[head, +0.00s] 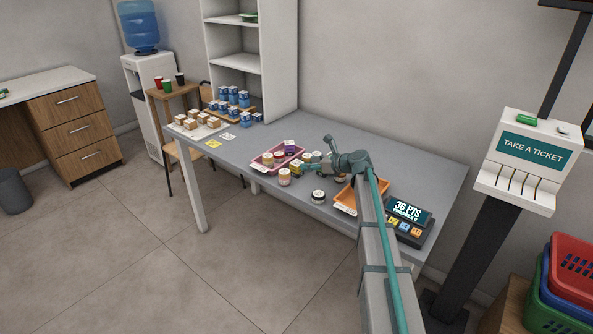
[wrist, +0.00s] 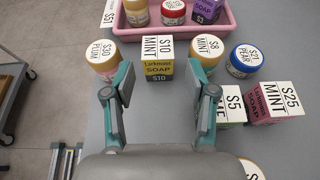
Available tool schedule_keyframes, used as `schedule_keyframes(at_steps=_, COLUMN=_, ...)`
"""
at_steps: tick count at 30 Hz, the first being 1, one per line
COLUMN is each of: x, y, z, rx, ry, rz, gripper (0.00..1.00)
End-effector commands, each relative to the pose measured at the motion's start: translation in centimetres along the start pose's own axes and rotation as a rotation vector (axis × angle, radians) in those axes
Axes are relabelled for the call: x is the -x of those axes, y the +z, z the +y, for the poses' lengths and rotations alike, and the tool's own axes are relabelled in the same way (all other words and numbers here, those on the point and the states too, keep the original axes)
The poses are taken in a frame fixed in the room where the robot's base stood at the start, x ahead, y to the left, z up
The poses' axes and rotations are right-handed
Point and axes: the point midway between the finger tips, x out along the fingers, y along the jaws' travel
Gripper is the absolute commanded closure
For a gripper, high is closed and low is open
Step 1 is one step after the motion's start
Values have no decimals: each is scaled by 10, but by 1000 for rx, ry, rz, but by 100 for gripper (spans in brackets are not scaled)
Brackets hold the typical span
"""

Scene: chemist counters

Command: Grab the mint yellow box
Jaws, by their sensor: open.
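The mint yellow box (wrist: 158,69) is a soap box with a white top reading MINT $10 and yellow on its side. It stands upright on the grey counter (wrist: 150,130), in front of the pink tray (wrist: 130,31). In the head view the yellow box (head: 295,168) is small, beside the pink tray (head: 262,165). My gripper (wrist: 160,93) is open and empty, its fingers spread wide. In the wrist view the box shows between and beyond the fingertips, apart from them. In the head view my gripper (head: 313,163) is just right of the box.
An orange PLUM jar (wrist: 103,66) stands close left of the box. A yellow MINT jar (wrist: 206,53) stands close right. A blue PEAR jar (wrist: 245,60), a green $5 box (wrist: 231,108) and a pink $25 box (wrist: 271,104) lie farther right. An orange tray (head: 345,197) is right on the counter.

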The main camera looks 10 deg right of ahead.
Motion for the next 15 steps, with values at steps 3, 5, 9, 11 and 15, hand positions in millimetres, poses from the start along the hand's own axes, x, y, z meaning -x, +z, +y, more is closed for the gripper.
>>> schedule_keyframes(at_steps=3, x=-16, y=0, z=-1, rx=-1, ry=0, rz=0, gripper=44)
schedule_keyframes(at_steps=5, x=-20, y=0, z=-1, rx=0, ry=0, rz=0, gripper=44)
schedule_keyframes(at_steps=9, x=-27, y=0, z=0, rx=0, ry=0, rz=0, gripper=44)
schedule_keyframes(at_steps=11, x=-33, y=0, z=1, rx=0, ry=0, rz=0, gripper=44)
schedule_keyframes(at_steps=15, x=-52, y=-1, z=2, rx=0, ry=1, rz=1, gripper=44)
